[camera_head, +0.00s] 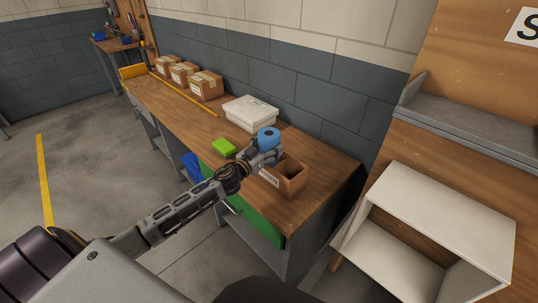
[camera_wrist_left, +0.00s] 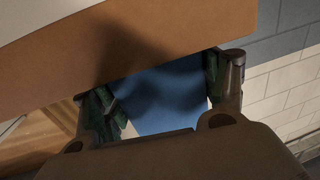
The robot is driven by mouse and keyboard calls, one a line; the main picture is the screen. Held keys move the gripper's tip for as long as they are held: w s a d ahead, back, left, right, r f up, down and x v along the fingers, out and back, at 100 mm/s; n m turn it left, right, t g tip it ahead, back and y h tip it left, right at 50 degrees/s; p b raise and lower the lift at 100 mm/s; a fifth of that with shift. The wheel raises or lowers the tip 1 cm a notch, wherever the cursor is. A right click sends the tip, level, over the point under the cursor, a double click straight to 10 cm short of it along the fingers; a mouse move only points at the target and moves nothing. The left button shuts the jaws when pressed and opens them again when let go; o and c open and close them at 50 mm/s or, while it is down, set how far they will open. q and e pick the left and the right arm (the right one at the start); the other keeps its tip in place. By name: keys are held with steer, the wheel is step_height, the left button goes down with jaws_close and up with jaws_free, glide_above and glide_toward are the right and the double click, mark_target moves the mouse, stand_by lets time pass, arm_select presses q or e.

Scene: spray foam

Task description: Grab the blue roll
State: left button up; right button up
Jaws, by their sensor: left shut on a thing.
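The blue roll (camera_head: 268,135) is at the end of my left arm in the head view, beside the white case and just above the open cardboard box. My left gripper (camera_head: 266,150) is shut on it. In the left wrist view the roll's blue side (camera_wrist_left: 160,95) fills the gap between the two fingers of the left gripper (camera_wrist_left: 165,98). A large brown surface covers the top of that view and hides part of the roll. My right gripper is not in view.
An open cardboard box (camera_head: 291,182) stands on the wooden workbench (camera_head: 318,150) right by the gripper. A white case (camera_head: 250,113) is behind and a green block (camera_head: 223,147) is to the left. Several closed boxes (camera_head: 206,85) stand farther left. A white shelf unit (camera_head: 433,213) is at the right.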

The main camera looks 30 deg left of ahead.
mark_target(269, 133)
arm_select(q)
steer(key=shift+r, duration=0.1)
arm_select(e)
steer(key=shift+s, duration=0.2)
arm_select(q)
steer(key=shift+r, duration=0.7)
step_height(269, 133, up, 8)
steer(key=shift+f+p, duration=0.15)
steer(key=shift+p, duration=0.9)
step_height(269, 133, up, 9)
steer(key=p, duration=0.1)
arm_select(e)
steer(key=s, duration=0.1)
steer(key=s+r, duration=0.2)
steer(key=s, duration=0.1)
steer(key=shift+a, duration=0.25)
